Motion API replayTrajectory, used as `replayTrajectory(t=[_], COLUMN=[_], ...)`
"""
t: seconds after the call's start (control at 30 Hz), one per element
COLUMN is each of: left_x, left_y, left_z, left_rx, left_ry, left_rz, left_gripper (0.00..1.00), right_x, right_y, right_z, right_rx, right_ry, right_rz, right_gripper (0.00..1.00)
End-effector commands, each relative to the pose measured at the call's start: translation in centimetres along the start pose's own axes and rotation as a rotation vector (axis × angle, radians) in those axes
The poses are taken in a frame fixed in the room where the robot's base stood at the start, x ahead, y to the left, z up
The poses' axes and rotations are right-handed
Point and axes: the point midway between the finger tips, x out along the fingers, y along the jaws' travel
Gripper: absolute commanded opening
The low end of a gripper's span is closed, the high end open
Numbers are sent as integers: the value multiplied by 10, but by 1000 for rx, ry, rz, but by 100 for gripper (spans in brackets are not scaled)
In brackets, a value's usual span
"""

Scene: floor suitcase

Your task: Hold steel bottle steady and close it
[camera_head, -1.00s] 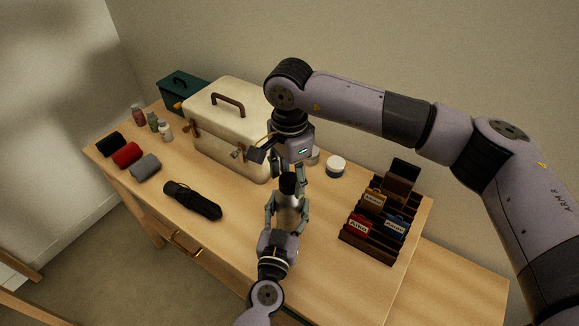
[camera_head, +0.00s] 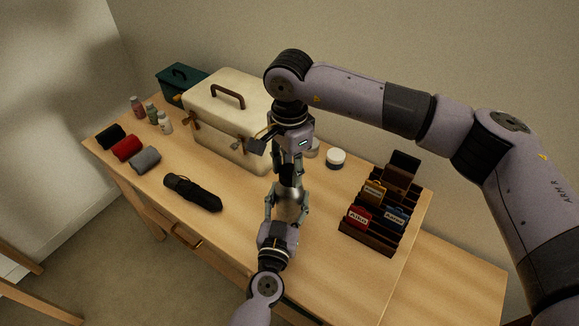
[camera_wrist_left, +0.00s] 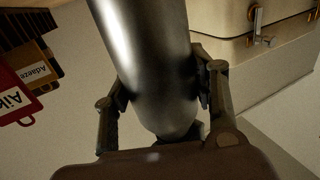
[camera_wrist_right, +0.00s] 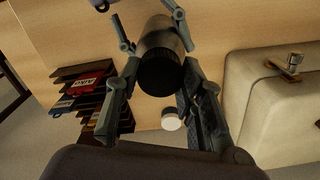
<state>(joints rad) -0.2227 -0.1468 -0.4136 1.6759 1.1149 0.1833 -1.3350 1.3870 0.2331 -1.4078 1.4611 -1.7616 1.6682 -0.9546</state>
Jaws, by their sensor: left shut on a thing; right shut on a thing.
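The steel bottle (camera_head: 289,200) stands upright near the middle of the table, with a black ridged cap (camera_wrist_right: 160,74) on its top. My left gripper (camera_head: 286,207) is shut on the bottle's body from the front. In the left wrist view the shiny bottle (camera_wrist_left: 150,60) fills the space between its fingers. My right gripper (camera_head: 288,168) points down from above and is shut on the cap, with its fingers on either side. The cap's seam with the bottle is hidden, so I cannot tell how tightly it sits.
A cream case (camera_head: 222,113) stands close behind left of the grippers. A folded black umbrella (camera_head: 193,193) lies left. A white-lidded jar (camera_head: 335,158) stands behind right. A dark rack with tags (camera_head: 366,239) is at right. Rolled cloths (camera_head: 127,148) and small bottles (camera_head: 152,113) are far left.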

Motion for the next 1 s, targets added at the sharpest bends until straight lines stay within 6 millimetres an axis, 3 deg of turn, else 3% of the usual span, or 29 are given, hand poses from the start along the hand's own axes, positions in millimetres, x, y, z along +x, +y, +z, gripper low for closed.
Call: replayTrajectory(t=[0.17, 0.27, 0.8, 0.97, 1.0], left_x=[0, 0, 0, 0, 0], left_y=[0, 0, 0, 0, 0], left_z=[0, 0, 0, 0, 0], left_rx=[-1, -1, -1, -1, -1], left_ry=[0, 0, 0, 0, 0], left_rz=[0, -1, 0, 0, 0], left_gripper=[0, 0, 0, 0, 0], right_x=[0, 0, 1, 1, 1], right_y=[0, 0, 0, 0, 0], right_z=[0, 0, 1, 1, 1], right_rx=[42, 173, 1248, 1259, 1258], right_ry=[0, 0, -1, -1, -1], right_rz=[1, 1, 1, 1, 1], right_gripper=[2, 2, 2, 2, 37])
